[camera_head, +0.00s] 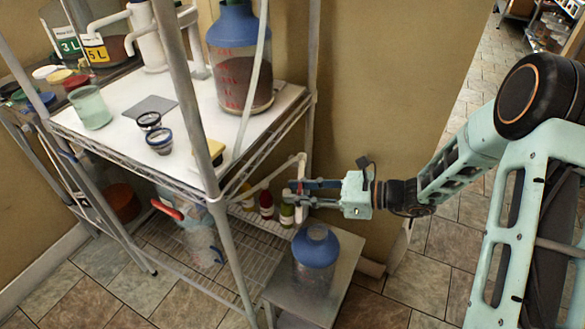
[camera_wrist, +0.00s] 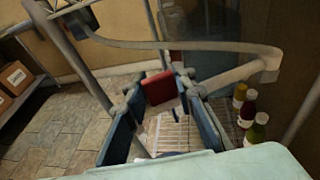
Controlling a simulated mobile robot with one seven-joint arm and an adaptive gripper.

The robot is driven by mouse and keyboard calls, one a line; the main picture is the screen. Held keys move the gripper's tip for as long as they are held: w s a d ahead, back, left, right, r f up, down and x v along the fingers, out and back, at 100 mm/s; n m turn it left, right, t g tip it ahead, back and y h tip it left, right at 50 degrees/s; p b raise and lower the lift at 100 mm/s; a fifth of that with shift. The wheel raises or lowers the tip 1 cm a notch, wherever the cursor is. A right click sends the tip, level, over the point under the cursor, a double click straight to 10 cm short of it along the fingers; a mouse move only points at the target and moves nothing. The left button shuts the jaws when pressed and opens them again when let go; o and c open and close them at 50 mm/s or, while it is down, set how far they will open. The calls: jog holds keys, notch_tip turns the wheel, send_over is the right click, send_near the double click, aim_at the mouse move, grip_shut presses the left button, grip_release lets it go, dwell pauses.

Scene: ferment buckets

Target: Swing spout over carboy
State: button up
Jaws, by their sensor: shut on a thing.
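The spout (camera_head: 301,163) is a pale bent tube beside the rack's right post. In the wrist view it crosses the top as a long tube (camera_wrist: 180,45), bends at the right and runs back to my fingertips. My gripper (camera_head: 293,190) is shut on the spout; a red piece (camera_wrist: 158,88) shows between its blue fingers in the wrist view (camera_wrist: 160,97). The carboy (camera_head: 313,275), clear with a blue top, stands upright on a low stand, below and slightly right of my fingertips in the head view.
A blue-topped vessel of dark liquid (camera_head: 243,80) stands on the rack's white upper shelf (camera_head: 120,125). Several small bottles (camera_head: 267,204) stand behind the gripper, also at right in the wrist view (camera_wrist: 247,112). A jug (camera_head: 200,240) is on the lower wire shelf. Tiled floor is clear at right.

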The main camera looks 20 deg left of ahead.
jog(key=shift+s+d+f, duration=0.1)
jog(key=shift+s+d, duration=0.05)
jog(key=shift+s, duration=0.1)
jog(key=shift+w+d+n+g, duration=0.2)
jog(key=shift+d+g, duration=0.15)
jog(key=shift+d, duration=0.1)
jog(key=shift+w+d+n+g, duration=0.2)
jog(key=shift+d+g, duration=0.15)
jog(key=shift+d, duration=0.1)
jog(key=shift+w+d+n+g+h, duration=0.35)
jog(key=shift+w+d+g, duration=0.2)
jog(key=shift+d, duration=0.4)
jog(key=o, duration=0.9)
jog(key=shift+t, duration=0.25)
jog(key=shift+o, duration=0.7)
jog(key=shift+w, duration=0.1)
